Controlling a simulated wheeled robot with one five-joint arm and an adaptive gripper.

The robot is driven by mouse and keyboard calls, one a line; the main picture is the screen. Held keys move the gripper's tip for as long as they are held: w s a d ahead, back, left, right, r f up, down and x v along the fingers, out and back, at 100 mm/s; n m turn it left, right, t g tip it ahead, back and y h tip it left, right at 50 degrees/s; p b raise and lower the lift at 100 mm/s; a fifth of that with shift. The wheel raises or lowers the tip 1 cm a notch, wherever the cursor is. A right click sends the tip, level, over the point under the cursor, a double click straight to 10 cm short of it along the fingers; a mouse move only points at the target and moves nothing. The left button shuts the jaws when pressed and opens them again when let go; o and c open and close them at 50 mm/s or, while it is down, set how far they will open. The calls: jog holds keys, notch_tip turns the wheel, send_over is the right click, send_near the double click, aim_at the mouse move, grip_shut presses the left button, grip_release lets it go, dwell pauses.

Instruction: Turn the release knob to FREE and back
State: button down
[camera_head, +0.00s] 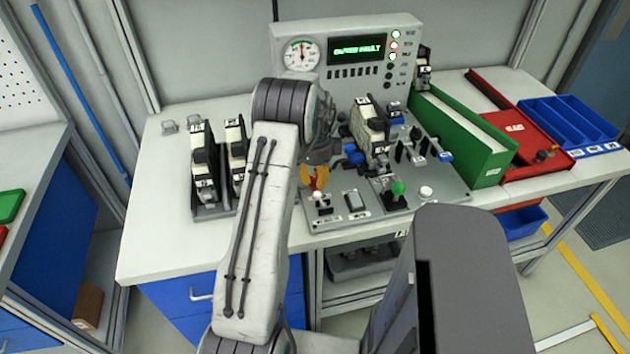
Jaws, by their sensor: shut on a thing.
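My gripper (314,176) reaches down from the end of my arm to the left front part of the grey control panel (450,187). Its orange fingertips are closed around a small red knob (313,184), which is mostly hidden between them. I take this for the release knob; its label and the way it points cannot be made out. The display (356,49) at the back of the panel shows green text ending in "FAULT". Beside it are a round gauge (301,54) and a column of lamps, one of them red.
A green-topped lever (398,188), a rocker switch (355,201) and a black-and-white unit (370,130) stand close right of my gripper. Two similar units stand in a holder (212,210) at left. A green bin (455,135), red tray (525,140) and blue bin (570,120) fill the right.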

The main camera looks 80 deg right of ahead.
aim_at(316, 179)
jog(key=n+b, duration=0.1)
jog(key=n, duration=0.2)
jog(key=shift+s+f+n, duration=0.1)
jog(key=shift+f+n, duration=0.05)
jog(key=shift+n, duration=0.25)
jog(key=shift+s+n+b, duration=0.1)
jog(key=shift+n+b, duration=0.25)
jog(key=shift+n, duration=1.65)
jog(key=c, duration=1)
grip_release()
jog(key=shift+r, duration=0.25)
notch_tip(316, 179, up, 12)
jog(key=shift+f, duration=0.15)
